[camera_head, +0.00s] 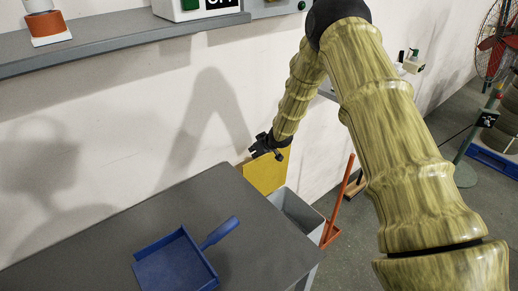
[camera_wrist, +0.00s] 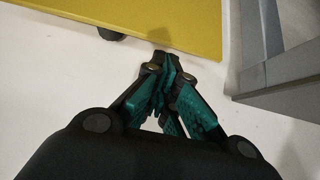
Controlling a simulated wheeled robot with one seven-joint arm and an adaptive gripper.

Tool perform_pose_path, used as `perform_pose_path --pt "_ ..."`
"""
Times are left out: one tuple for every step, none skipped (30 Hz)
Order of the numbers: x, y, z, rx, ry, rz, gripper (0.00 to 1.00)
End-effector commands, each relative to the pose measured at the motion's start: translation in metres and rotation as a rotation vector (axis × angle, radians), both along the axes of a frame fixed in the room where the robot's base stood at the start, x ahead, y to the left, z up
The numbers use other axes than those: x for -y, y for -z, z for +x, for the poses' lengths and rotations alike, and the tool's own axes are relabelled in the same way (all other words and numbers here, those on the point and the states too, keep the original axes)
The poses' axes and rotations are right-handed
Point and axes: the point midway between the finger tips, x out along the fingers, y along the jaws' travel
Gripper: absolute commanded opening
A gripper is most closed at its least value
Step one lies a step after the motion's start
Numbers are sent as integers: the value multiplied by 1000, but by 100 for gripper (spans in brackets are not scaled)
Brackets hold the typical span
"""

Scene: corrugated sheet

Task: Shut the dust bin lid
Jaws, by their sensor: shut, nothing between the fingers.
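The dust bin (camera_head: 298,213) is a grey box on the floor beyond the right end of the grey table, by the white wall. Its yellow lid (camera_head: 266,174) stands raised, open, at the wall side of the bin. My gripper (camera_head: 262,148) is at the lid's top edge and covers part of it. In the wrist view the fingers (camera_wrist: 162,68) are shut and empty, with their tips close to the edge of the yellow lid (camera_wrist: 185,22). I cannot tell whether they touch it. The lid's hinge is hidden.
A blue dustpan (camera_head: 175,265) lies on the grey table (camera_head: 130,222). A red-handled broom (camera_head: 338,200) stands right of the bin. A grey shelf (camera_head: 120,38) runs along the wall above. A red-bladed fan (camera_head: 497,45) stands at the far right. The floor between is partly clear.

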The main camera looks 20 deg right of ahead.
Motion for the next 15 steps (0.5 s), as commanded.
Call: perform_pose_path --pt "-1 3 3 -1 -1 -1 0" --pt "-2 5 5 -1 -1 -1 0" --pt "-2 7 7 0 -1 -1 0" --pt "-2 9 8 0 0 0 0" --pt "-3 11 9 -1 0 0 0" --pt "-3 13 10 -1 1 0 0" --pt "-4 14 11 -1 1 0 0" --pt "-4 14 12 0 1 1 0" --pt "-4 15 13 0 1 0 0" --pt "-4 16 14 1 1 0 0" --pt "-4 16 14 1 1 0 0" --pt "-4 17 15 1 1 1 0" --pt "-4 17 15 1 1 1 0" --pt "-5 17 15 1 1 1 0" --pt "-5 18 15 1 1 1 0"
